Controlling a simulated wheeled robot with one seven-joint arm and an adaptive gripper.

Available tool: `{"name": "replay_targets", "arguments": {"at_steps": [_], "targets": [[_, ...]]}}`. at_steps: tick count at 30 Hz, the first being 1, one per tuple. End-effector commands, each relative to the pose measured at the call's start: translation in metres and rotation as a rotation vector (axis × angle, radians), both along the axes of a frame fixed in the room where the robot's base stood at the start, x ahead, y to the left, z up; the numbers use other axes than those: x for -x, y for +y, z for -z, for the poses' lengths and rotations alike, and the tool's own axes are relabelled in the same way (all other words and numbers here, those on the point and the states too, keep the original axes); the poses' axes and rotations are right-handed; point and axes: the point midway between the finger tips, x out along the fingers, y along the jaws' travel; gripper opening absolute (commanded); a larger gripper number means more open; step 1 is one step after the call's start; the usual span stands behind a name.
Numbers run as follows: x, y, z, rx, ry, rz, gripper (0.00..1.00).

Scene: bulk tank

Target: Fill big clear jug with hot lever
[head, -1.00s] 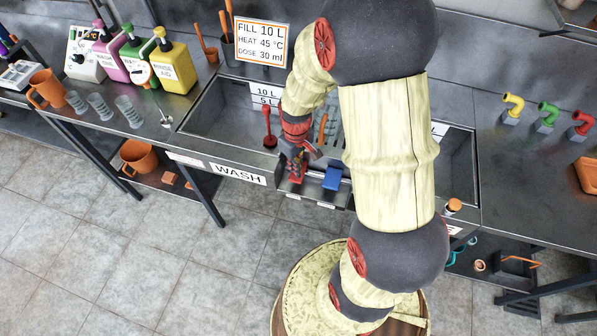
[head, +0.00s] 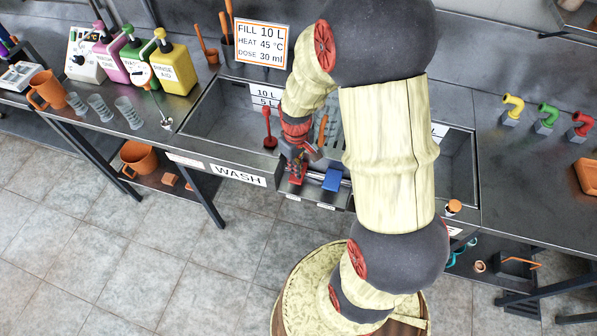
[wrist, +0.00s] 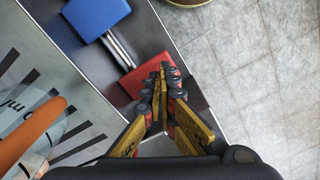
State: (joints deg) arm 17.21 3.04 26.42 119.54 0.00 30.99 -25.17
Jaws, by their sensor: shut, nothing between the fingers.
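The red lever (wrist: 148,78) is a flat red paddle on the sink's front ledge, also seen in the head view (head: 298,178). The blue lever (wrist: 95,18) sits beside it on metal rods, to its right in the head view (head: 333,180). My gripper (wrist: 161,72) is shut and empty, its fingertips over the red lever; I cannot tell whether they touch it. In the head view my gripper (head: 300,165) is above the red lever. The big clear jug (wrist: 60,145), with an orange handle (wrist: 32,133), stands in the sink, partly cut off; its water level is unclear.
The steel sink (head: 205,110) has a WASH label in front. A red upright handle (head: 268,128) stands inside it. Soap bottles (head: 172,65), an orange jug (head: 46,90) and small clear cups stand on the left counter. Coloured taps (head: 547,117) are on the right.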

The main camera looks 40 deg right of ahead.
Motion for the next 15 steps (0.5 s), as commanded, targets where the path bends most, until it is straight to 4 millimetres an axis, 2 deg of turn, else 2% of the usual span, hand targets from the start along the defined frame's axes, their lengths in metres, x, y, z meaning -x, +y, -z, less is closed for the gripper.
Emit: {"name": "replay_targets", "arguments": {"at_steps": [15], "targets": [[-0.0001, 0.0000, 0.0074, 0.000, 0.000, 0.000, 0.00]]}}
